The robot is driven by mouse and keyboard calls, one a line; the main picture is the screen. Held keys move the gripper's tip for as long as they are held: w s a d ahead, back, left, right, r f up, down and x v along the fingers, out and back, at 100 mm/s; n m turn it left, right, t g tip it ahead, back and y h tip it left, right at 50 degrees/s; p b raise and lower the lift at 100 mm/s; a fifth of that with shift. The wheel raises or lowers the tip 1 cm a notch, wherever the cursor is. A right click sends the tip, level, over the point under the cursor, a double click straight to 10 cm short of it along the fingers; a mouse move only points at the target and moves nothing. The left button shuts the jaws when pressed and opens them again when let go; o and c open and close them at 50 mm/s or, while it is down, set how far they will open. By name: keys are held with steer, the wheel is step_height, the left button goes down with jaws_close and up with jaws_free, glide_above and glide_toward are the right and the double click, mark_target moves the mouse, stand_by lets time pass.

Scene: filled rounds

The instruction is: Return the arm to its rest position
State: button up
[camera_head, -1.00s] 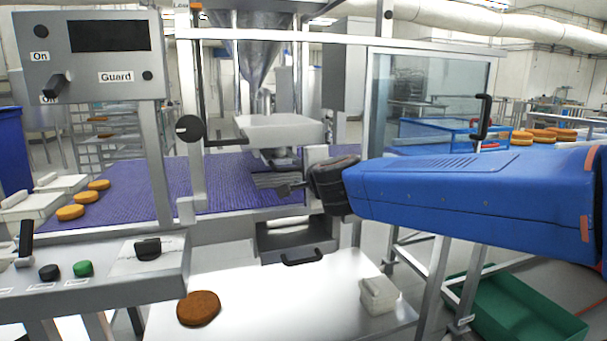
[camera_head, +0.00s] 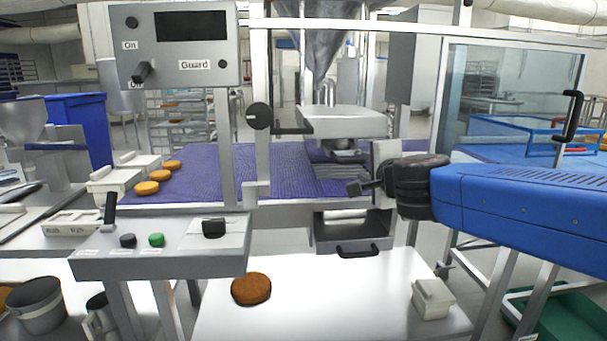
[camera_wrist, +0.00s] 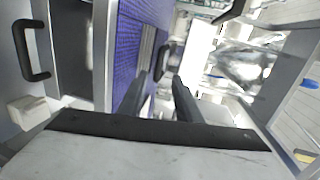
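My arm (camera_head: 520,205) is blue and reaches in from the right in the head view. My dark gripper (camera_head: 358,188) is at its left end, over the near edge of the purple conveyor belt (camera_head: 285,165) and below the machine's grey plate (camera_head: 343,120). In the wrist view two dark fingers show apart with a gap between them (camera_wrist: 160,90), and nothing is seen held there. The finger tips are small in the head view.
A white table (camera_head: 330,300) below carries a brown round (camera_head: 251,289) and a white block (camera_head: 432,298). A control panel (camera_head: 160,250) stands left. Several orange rounds (camera_head: 147,188) lie on the belt's left end. A guard frame (camera_head: 445,85) stands right of the machine.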

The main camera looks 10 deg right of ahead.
steer(key=s+a+f+n+g+y, duration=0.3)
steer(key=s+f+n+g+y, duration=0.15)
steer(key=s+f+n, duration=0.75)
steer(key=s+d+f+n+g+h, duration=0.2)
steer(key=s+d+f, duration=0.3)
steer(key=s, duration=0.3)
steer(key=s+d+f+n+g+h, duration=0.3)
steer(key=s+d+f+g, duration=0.1)
steer(key=s+f, duration=0.4)
steer(key=shift+s+d+f, duration=0.2)
steer(key=shift+s+d, duration=0.3)
steer(key=shift+d, duration=0.25)
